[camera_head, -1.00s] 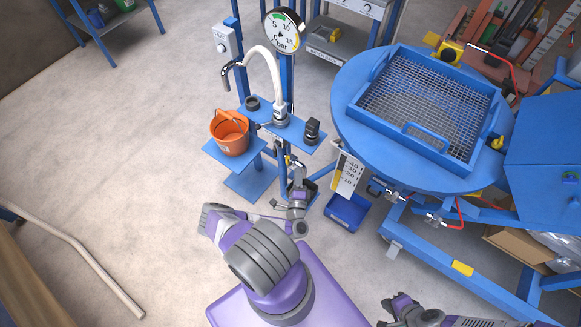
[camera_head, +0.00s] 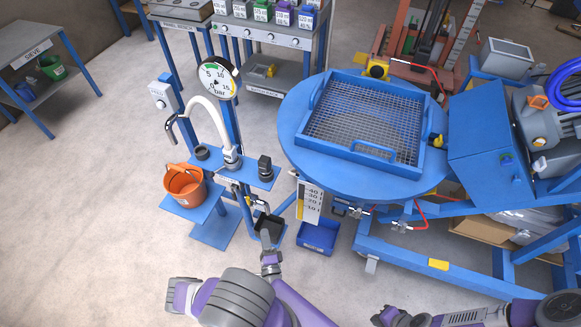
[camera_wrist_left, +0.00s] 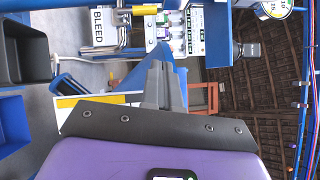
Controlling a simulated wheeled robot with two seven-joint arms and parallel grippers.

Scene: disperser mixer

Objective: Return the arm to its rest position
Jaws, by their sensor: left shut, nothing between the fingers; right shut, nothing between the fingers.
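My left arm (camera_head: 238,297) reaches up from the bottom of the head view. Its gripper (camera_head: 256,205) is small there, in front of the blue tap stand (camera_head: 232,178) and beside a dark bin. In the left wrist view the grey fingers of my left gripper (camera_wrist_left: 158,68) are together with nothing between them. My right gripper (camera_head: 384,317) is at the bottom edge of the head view, dark, shut and empty, partly cut off.
An orange bucket (camera_head: 186,186) stands on the blue stand's left shelf. A pressure gauge (camera_head: 218,77) is above it. A round blue table with a mesh sieve (camera_head: 365,118) is at the right. A small black bin (camera_head: 270,228) and blue bin (camera_head: 318,236) are low.

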